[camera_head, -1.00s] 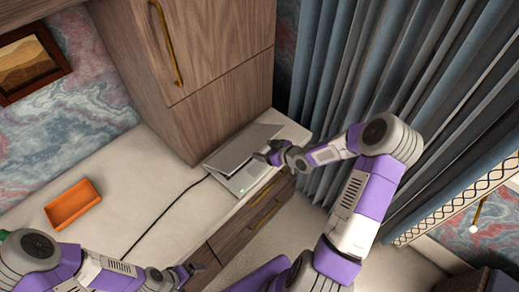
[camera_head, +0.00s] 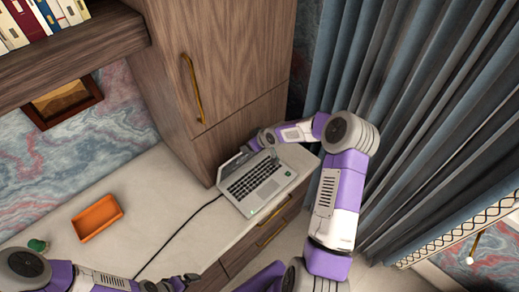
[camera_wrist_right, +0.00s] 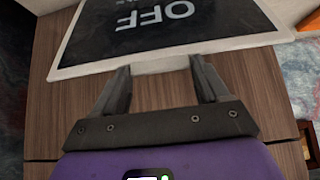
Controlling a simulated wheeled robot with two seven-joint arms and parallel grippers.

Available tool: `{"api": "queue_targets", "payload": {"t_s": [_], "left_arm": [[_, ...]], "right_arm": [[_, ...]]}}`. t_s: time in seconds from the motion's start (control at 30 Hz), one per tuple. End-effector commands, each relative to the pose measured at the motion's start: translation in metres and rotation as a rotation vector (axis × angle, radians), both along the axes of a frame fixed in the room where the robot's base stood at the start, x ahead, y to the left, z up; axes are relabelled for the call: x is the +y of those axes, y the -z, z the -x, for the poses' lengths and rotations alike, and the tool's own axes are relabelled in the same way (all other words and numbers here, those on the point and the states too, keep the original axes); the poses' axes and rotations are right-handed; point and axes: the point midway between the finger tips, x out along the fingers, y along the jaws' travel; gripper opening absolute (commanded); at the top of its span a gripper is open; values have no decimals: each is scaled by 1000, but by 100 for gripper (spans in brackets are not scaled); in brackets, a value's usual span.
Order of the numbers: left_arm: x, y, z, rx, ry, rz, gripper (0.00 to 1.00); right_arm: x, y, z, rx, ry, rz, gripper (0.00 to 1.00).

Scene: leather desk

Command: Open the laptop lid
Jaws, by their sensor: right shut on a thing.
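The grey laptop (camera_head: 277,186) sits on the desk beside the wooden cabinet, its keyboard facing up and uncovered. Its lid (camera_head: 232,166) stands raised at the back edge, seen almost edge-on from the head. In the right wrist view the lid (camera_wrist_right: 160,25) shows a dark screen with the word "OFF" upside down. My right gripper (camera_head: 268,148) is at the lid's edge and shut on it; its fingers (camera_wrist_right: 162,80) meet that edge. My left gripper (camera_head: 186,282) is low in the head view, away from the laptop; its jaw state is unclear.
A black cable (camera_head: 180,232) runs from the laptop across the desk. An orange tray (camera_head: 97,217) and a small green object (camera_head: 37,245) lie at the left. The tall cabinet (camera_head: 222,75) stands close behind the laptop. Blue curtains (camera_head: 410,110) hang at the right.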

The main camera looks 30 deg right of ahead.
Motion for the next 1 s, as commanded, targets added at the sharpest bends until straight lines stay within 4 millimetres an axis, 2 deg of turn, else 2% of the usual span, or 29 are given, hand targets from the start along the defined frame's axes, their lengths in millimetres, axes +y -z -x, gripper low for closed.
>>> {"api": "queue_targets", "payload": {"t_s": [0.03,0.33,0.9,0.93,1.0], "left_arm": [[0,-2,0,0,0,0,100],[0,-5,0,0,0,0,100],[0,-6,0,0,0,0,100],[0,-6,0,0,0,0,100],[0,-6,0,0,0,0,100]], "right_arm": [[1,-8,-10,10,0,6,19],[-2,-12,-29,11,13,4,19],[-3,-13,-33,9,16,7,19],[-3,-13,-33,9,16,7,79],[-3,-13,-33,11,15,6,90]]}}
